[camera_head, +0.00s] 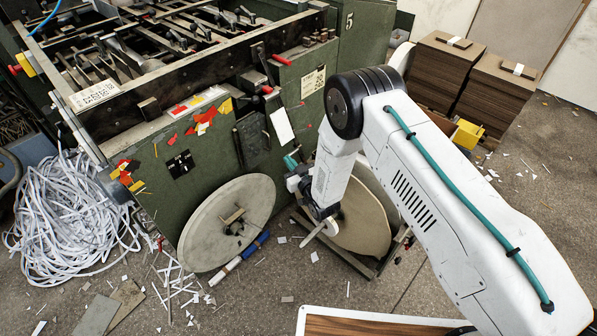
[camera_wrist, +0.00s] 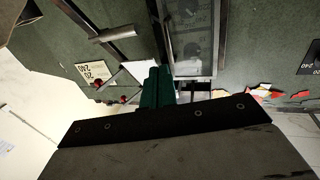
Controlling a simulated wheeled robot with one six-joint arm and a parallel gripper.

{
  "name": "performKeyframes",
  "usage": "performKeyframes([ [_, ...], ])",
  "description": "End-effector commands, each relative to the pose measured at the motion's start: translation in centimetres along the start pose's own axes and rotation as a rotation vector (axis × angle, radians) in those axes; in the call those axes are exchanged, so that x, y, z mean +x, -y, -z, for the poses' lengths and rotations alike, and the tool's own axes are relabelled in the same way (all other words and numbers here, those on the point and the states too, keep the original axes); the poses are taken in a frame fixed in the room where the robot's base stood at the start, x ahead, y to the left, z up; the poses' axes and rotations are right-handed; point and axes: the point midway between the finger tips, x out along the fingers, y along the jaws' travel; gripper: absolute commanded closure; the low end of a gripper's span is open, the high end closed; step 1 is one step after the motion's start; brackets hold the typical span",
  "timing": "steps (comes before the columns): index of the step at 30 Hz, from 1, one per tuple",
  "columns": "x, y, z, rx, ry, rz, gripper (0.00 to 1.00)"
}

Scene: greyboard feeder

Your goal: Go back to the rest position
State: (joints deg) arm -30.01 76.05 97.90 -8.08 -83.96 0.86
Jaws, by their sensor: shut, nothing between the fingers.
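My gripper (camera_head: 291,160) is in front of the green side panel of the machine (camera_head: 330,110), at the middle of the head view, with my white arm reaching in from the lower right. In the wrist view its green fingers (camera_wrist: 158,88) are together with nothing between them. They point at the green panel, and I cannot tell the exact gap to it. My forearm hides part of the machine's lower right side.
Stacks of brown board (camera_head: 441,72) and a yellow box (camera_head: 468,134) are at back right. White strips (camera_head: 68,225) lie heaped at left. A wood-topped surface (camera_head: 370,327) is at the bottom. Floor at right is mostly free.

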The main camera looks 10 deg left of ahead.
Motion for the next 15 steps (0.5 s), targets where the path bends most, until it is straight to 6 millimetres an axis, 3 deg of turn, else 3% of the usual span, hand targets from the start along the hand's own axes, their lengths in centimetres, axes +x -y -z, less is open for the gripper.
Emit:
performKeyframes([
  [6, -3.9, -0.1, 0.0, 0.001, 0.001, 0.004, 1.0],
  [15, -5.5, -0.3, 0.0, 0.0, 0.0, 0.002, 1.0],
])
